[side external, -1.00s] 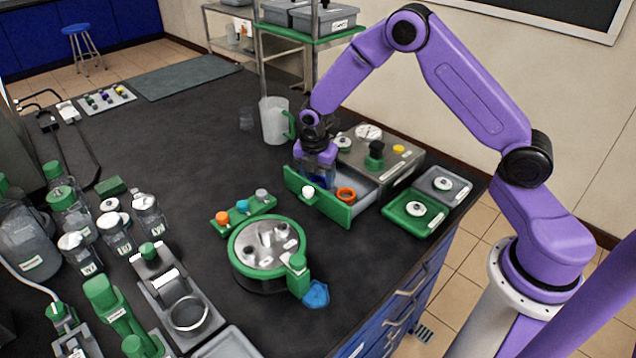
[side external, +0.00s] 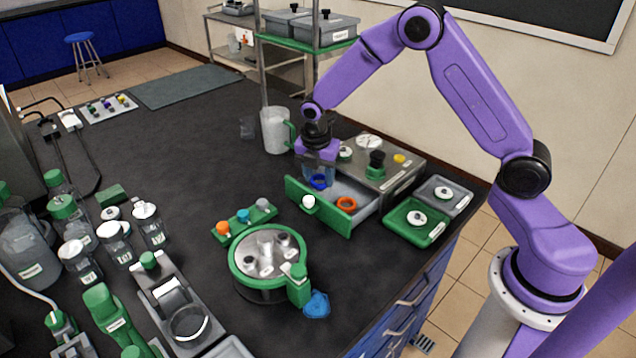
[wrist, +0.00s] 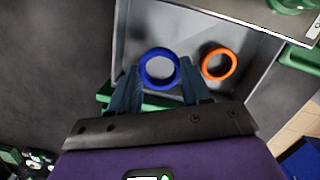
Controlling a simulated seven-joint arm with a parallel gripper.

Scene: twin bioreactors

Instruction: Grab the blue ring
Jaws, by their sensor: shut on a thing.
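The blue ring (wrist: 160,87) is between the two fingers of my gripper (wrist: 159,67) in the wrist view, with a finger against each side. In the side view the blue ring (side external: 318,182) shows at the fingertips of my gripper (side external: 319,176), which points down over the open drawer (side external: 366,199). The ring appears a little above the drawer floor; the exact gap is hard to tell. My gripper is shut on it.
An orange ring (wrist: 218,63) lies in the drawer to the right of the blue ring. The drawer's green front (side external: 318,211) and walls stand close around my gripper. A clear pitcher (side external: 275,132) stands left of it. A green tray (side external: 416,222) is right of the drawer.

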